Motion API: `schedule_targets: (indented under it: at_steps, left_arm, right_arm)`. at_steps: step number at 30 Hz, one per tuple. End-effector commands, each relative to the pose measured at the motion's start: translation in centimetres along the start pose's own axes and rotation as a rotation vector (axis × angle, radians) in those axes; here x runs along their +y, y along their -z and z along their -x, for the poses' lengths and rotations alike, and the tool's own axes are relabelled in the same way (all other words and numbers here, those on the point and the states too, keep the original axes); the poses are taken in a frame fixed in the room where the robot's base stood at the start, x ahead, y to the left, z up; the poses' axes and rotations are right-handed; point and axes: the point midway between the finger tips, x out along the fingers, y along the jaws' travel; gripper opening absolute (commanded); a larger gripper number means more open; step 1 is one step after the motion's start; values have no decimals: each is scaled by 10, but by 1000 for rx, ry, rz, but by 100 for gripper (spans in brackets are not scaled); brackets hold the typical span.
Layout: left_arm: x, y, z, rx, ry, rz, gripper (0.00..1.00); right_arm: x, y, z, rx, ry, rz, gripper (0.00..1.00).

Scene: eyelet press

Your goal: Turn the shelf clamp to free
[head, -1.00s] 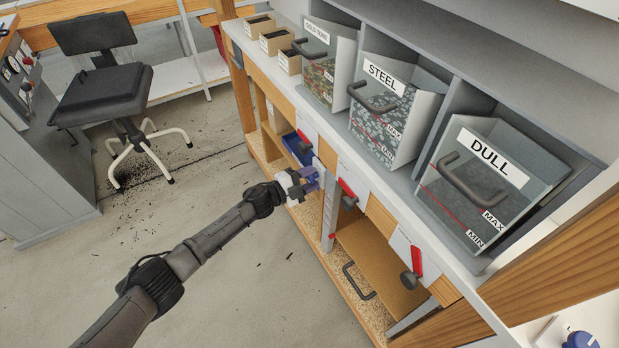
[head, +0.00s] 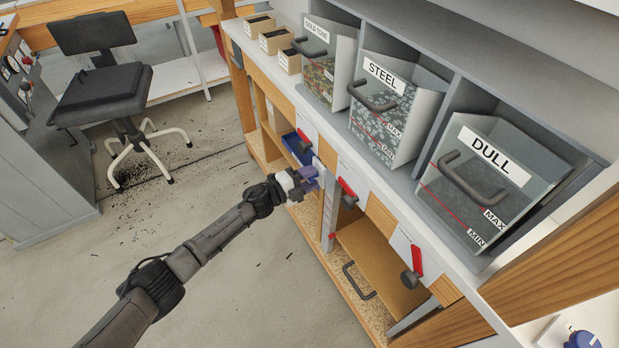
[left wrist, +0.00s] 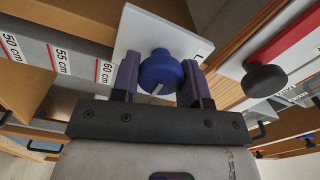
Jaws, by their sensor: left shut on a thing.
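The shelf clamp shows in the left wrist view as a round blue knob (left wrist: 162,70) with a pale line on its face, in front of a white plate (left wrist: 140,32). The plate carries a letter, mostly hidden, at its right edge. My left gripper (left wrist: 160,85) is shut on the knob, with one purple-grey finger on each side. In the head view my left gripper (head: 308,179) is at the front of the bench's lower shelving, and its fingers hide most of the knob. My right gripper is not in view.
A height scale (left wrist: 65,58) reads 50 to 60 cm beside the clamp. A red lever with a black knob (left wrist: 265,80) sits close to its right. Bins labelled STEEL (head: 398,105) and DULL (head: 488,185) stand above. Open floor (head: 230,290) lies in front.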

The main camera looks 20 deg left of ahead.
Motion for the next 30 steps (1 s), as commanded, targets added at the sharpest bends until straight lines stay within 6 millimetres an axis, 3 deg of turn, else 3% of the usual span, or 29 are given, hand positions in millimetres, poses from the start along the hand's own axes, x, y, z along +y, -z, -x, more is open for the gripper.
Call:
schedule_targets:
  at_steps: [1, 2, 9, 20, 30]
  left_arm:
    - [0, 0, 0, 1, 0, -3, 17]
    - [0, 0, 0, 1, 0, -3, 44]
    - [0, 0, 0, 0, 0, -1, 67]
    - [-1, 0, 8, -1, -2, 1, 67]
    - [-2, 1, 70, -1, -3, 1, 67]
  right_arm:
    - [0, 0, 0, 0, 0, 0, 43]
    - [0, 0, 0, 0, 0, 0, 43]
    - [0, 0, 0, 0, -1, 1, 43]
    - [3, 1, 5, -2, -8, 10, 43]
    - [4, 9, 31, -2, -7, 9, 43]
